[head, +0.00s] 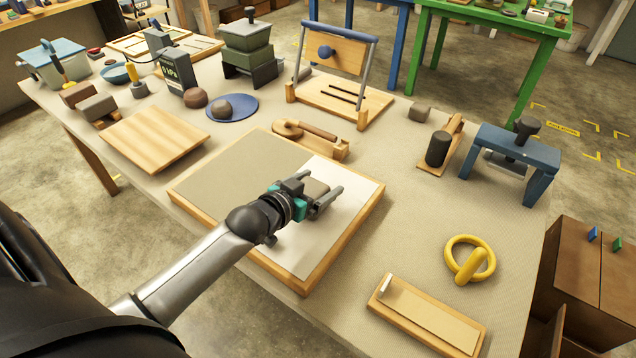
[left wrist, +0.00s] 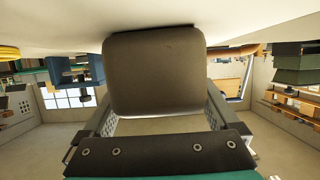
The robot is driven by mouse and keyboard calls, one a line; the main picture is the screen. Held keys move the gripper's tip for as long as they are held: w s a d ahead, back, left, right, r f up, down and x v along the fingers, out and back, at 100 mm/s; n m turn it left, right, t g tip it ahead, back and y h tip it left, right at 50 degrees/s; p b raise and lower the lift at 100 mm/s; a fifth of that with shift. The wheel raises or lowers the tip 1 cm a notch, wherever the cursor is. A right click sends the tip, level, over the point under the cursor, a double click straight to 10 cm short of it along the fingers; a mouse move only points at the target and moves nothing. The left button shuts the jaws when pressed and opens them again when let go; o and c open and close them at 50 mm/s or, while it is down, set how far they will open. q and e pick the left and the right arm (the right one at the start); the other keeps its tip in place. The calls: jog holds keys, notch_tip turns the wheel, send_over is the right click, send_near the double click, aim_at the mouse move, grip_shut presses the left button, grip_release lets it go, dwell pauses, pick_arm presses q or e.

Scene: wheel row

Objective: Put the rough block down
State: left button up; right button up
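The rough block (head: 314,188) is a grey-brown block with rounded edges, over the white half of a wood-framed board (head: 217,177). My left gripper (head: 325,196) is at the block, with one finger on each side of it. In the left wrist view the block (left wrist: 155,72) fills the space between the fingers and looks held by them. Its edge meets or nearly meets the pale surface; I cannot tell whether it bears on it. The gripper hides part of the block in the head view. My right gripper is not in view.
A wooden latch-like piece (head: 312,136) stands at the board's far edge. A yellow ring (head: 487,250) and a small wooden tray (head: 425,318) lie to the right. A wooden cutting board (head: 155,137) lies to the left. Cloth between board and yellow ring is clear.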

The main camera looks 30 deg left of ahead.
pick_arm(q)
jog(key=shift+o, duration=0.2)
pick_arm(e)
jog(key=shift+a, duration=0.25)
pick_arm(q)
jog(key=shift+r, duration=0.2)
jog(key=shift+s, duration=0.25)
jog(key=p+v, duration=0.3)
jog(key=v, duration=0.6)
jog(key=shift+s+r, duration=0.25)
jog(key=shift+s, duration=0.1)
jog(key=shift+s+r, duration=0.2)
jog(key=shift+s, duration=0.4)
jog(key=shift+s+r, duration=0.1)
jog(key=shift+s, duration=0.1)
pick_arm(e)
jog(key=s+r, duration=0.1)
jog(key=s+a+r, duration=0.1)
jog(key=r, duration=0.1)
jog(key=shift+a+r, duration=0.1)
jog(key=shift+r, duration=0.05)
